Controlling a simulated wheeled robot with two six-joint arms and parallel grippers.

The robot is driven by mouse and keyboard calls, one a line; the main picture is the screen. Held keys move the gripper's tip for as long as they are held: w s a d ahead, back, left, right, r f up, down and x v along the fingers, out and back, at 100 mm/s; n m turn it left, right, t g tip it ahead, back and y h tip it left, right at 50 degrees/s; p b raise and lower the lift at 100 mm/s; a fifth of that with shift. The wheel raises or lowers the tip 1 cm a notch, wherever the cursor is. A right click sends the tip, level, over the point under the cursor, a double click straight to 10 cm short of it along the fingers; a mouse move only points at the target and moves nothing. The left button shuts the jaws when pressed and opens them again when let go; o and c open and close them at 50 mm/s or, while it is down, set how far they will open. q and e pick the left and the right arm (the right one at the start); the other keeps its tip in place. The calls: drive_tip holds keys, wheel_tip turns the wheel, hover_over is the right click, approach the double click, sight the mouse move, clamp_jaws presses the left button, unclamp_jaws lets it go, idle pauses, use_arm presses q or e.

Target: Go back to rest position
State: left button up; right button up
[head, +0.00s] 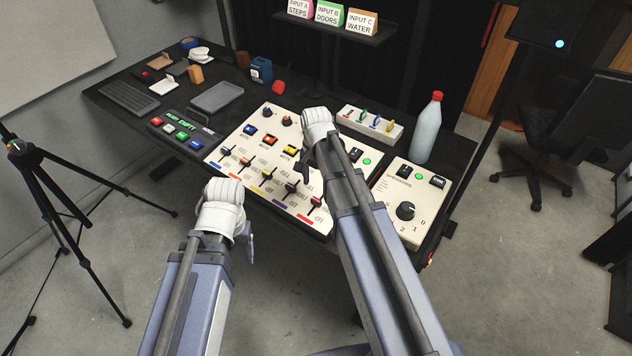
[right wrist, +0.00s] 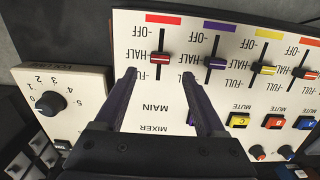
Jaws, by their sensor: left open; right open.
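My right gripper (head: 308,178) is over the mixer panel (head: 250,183) in the head view. In the right wrist view, my right gripper (right wrist: 159,76) is open and empty, its two dark fingers apart over the panel. The red slider (right wrist: 160,58) shows just beyond the gap between the fingertips, near the HALF mark. The purple slider (right wrist: 215,63) is beside it, clear of the fingers. I cannot tell how high the fingertips are above the panel. My left gripper (head: 248,245) is in front of the table's near edge, off the panel, and holds nothing visible.
A volume panel with a black knob (head: 405,211) is at the table's right end. A bottle with a red cap (head: 427,130) stands behind it. A row of small colored switches (head: 369,123) is at the back. A tripod (head: 62,205) stands on the left; floor in front is clear.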

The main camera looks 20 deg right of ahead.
drive_tip(key=shift+r, duration=0.5)
drive_tip(key=s+a+n+h, duration=0.1)
drive_tip(key=s+a+n, duration=1.2)
drive_tip(key=s, duration=0.3)
drive_tip(key=shift+s+a+n, duration=0.2)
drive_tip(key=shift+s+n, duration=0.1)
drive_tip(key=shift+n, duration=0.3)
drive_tip(key=shift+d, duration=0.1)
idle(0.8)
